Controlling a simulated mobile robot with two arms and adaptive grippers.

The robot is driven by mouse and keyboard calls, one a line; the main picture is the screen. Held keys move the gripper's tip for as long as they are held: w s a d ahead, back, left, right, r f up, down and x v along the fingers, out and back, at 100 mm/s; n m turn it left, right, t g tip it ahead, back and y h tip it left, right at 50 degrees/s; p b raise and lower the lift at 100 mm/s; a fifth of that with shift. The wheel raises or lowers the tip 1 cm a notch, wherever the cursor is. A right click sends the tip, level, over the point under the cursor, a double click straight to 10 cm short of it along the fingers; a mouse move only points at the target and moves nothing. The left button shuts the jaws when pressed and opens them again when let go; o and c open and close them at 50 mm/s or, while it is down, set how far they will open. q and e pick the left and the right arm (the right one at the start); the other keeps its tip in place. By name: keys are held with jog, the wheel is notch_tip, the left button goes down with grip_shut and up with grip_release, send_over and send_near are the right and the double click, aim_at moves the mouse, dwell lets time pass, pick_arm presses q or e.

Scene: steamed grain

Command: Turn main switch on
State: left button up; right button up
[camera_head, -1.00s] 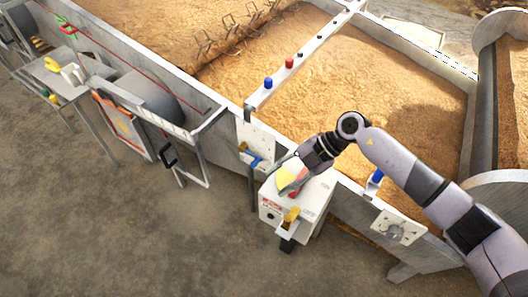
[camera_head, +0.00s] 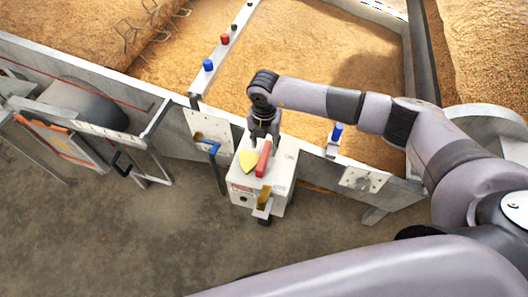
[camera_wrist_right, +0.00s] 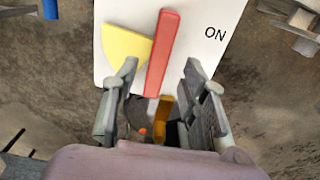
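The main switch is a white box (camera_head: 277,178) beside the trough wall, with a red lever (camera_head: 264,158) and a yellow plate (camera_head: 249,160) on top. In the right wrist view the red lever (camera_wrist_right: 163,50) points up and slightly right, next to the yellow plate (camera_wrist_right: 124,43). The word ON is printed to its right on the white face (camera_wrist_right: 205,15). My right gripper (camera_head: 263,139) is at the top of the box. In the wrist view its fingers (camera_wrist_right: 160,85) are wide apart, with the lever's near end between them. Contact cannot be told. My left gripper is not in view.
An orange-yellow handle (camera_head: 264,199) sticks out from the box front. A plate with a blue handle (camera_head: 210,148) is on the wall to the left, and another metal plate (camera_head: 361,180) to the right. The trough of grain (camera_head: 310,70) lies behind. The floor (camera_head: 140,240) in front is open.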

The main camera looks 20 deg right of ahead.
aim_at(264, 153)
notch_tip(264, 153, down, 6)
jog(key=shift+c, duration=0.2)
grip_shut()
dwell(0.5)
dwell(0.4)
